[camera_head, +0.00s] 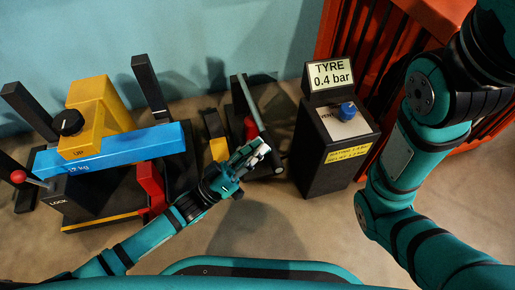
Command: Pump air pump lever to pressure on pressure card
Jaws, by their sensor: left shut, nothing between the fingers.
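A card reading "TYRE 0.4 bar" (331,74) stands on top of a black box (330,165) right of centre. The box has a blue knob (348,110) and a yellow label (349,149) too small to read fully. Left of it is a dark upright frame with a long grey bar (246,103) and a red part (250,127); I cannot tell for sure which part is the pump lever. My left gripper (259,151) is shut and empty, in front of this frame's lower part and hiding some of it; contact is unclear. My right gripper is outside the view.
At left a blue beam marked "17 kg" (150,145), a yellow bracket (95,105), black posts (148,82) and a red-knobbed lever (19,176) crowd together. A red slatted unit (345,40) stands behind the box. Floor between my base and the box is clear.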

